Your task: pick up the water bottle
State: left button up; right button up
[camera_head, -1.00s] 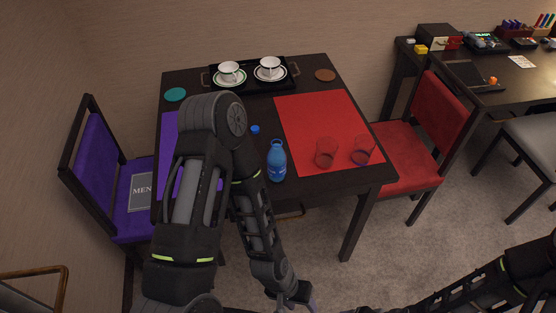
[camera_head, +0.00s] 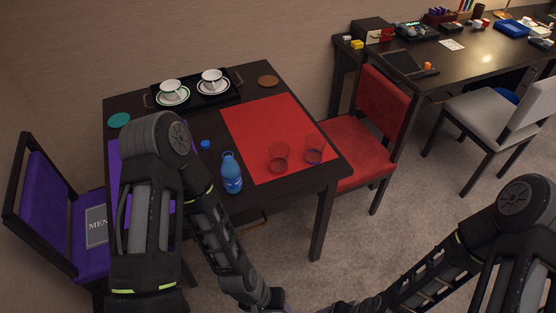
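The blue water bottle (camera_head: 231,174) stands upright near the front edge of the dark table (camera_head: 268,204). A small blue round piece (camera_head: 205,144), like a cap, lies on the table behind it. My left arm crosses the left part of the table and reaches down past the bottle's left side. My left gripper (camera_head: 278,302) is below the table at the bottom edge, away from the bottle and mostly cut off. My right arm comes in from the right. Its wrist end is at the bottom edge, and its fingers cannot be made out.
Two glasses (camera_head: 278,157) (camera_head: 314,149) stand to the right of the bottle, at the red mat (camera_head: 262,120). A tray (camera_head: 238,95) with two cups is at the back. A red chair (camera_head: 371,146) and a purple chair (camera_head: 52,205) flank the table. Carpet in front is open.

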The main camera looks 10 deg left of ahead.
aim_at(231, 168)
jog(key=k+l, duration=0.15)
jog(key=l, duration=0.15)
jog(key=k+l, duration=0.15)
jog(key=l, duration=0.2)
jog(key=k+l, duration=0.15)
jog(key=l, duration=0.15)
jog(key=k+l, duration=0.15)
jog(key=l, duration=0.15)
